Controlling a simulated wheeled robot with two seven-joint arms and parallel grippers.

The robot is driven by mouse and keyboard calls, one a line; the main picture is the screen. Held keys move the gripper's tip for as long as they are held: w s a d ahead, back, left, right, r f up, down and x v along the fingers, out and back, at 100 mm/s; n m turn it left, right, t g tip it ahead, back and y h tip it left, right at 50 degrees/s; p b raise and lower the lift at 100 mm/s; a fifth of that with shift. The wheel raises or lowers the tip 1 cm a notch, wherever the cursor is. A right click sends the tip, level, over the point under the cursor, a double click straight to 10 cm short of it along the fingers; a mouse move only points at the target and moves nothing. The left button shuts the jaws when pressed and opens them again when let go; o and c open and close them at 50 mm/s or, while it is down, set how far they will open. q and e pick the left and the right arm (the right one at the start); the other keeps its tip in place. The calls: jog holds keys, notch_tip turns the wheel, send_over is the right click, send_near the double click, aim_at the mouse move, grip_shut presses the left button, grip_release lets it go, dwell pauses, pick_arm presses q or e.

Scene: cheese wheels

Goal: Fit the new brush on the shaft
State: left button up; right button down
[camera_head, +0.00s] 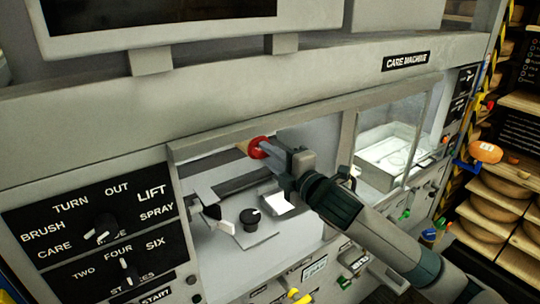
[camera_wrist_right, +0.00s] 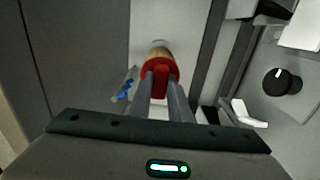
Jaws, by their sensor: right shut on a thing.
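My right gripper (camera_head: 272,150) reaches into the opening of the care machine. It is shut on a red and tan piece (camera_head: 259,147), which looks like the brush. In the right wrist view, the two fingers of the gripper (camera_wrist_right: 162,85) close on the red collar of the brush (camera_wrist_right: 158,70). Its tan end points away from me toward a pale grey panel. I cannot make out the shaft, and I cannot tell whether the brush touches anything in front of it. My left gripper does not show.
A black knob (camera_head: 250,217) and a white lever (camera_head: 278,203) sit close below the gripper. A label panel with dials (camera_head: 95,235) is at the left. A clear-sided bay (camera_head: 385,150) is at the right. Shelves of cheese wheels (camera_head: 495,195) stand at the far right.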

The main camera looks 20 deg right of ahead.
jog(key=shift+w+a+r, duration=0.1)
jog(key=shift+w+a, duration=0.15)
jog(key=shift+w, duration=0.35)
jog(key=c, duration=1.6)
grip_release()
jog(key=shift+o, duration=0.2)
jog(key=shift+s, duration=0.15)
jog(key=p+v, duration=0.3)
jog(key=v, duration=1.4)
